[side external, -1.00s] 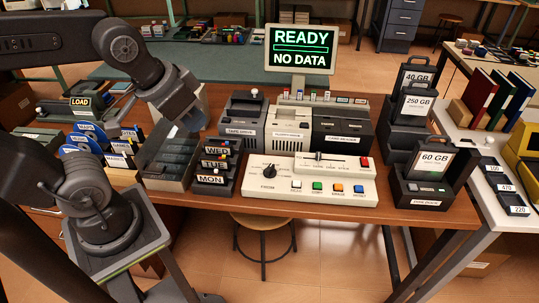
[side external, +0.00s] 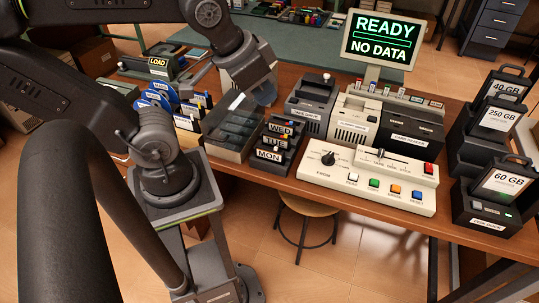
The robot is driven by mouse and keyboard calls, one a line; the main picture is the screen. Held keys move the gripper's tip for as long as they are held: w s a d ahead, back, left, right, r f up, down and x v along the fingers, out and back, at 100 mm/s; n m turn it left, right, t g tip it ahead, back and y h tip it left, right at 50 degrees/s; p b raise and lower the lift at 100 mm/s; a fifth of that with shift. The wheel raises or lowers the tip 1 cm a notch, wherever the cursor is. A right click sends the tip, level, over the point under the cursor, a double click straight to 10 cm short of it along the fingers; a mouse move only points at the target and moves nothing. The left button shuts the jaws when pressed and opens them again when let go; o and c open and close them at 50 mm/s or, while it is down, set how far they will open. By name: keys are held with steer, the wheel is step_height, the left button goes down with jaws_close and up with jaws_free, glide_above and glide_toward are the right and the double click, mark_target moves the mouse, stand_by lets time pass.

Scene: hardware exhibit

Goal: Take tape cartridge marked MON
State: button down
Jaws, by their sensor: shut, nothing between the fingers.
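The tape cartridge marked MON (side external: 268,155) sits lowest and frontmost in a dark stepped rack on the wooden bench. The cartridges marked TUE (side external: 274,141) and WED (side external: 281,128) sit behind it in the same rack. My gripper (side external: 262,95) points down above and behind the rack, near the WED end and apart from MON. It is shut and empty. Its fingertips are small and dark in this view.
Right of the rack are a tape drive (side external: 311,100) and a control panel (side external: 385,185) with a dial and coloured buttons. The monitor (side external: 380,40) reads READY, NO DATA. Drive cartridges (side external: 497,185) stand at far right.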

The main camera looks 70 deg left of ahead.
steer(key=c, duration=1.3)
jaws_free()
steer(key=m+g+y, duration=0.3)
steer(key=m+g, duration=0.6)
glide_above(269, 148)
steer(key=w+d, duration=0.1)
steer(key=w, duration=0.1)
steer(key=f, duration=1.9)
steer(key=shift+s+d, duration=0.1)
steer(key=shift+d, duration=0.1)
steer(key=shift+x, duration=2.9)
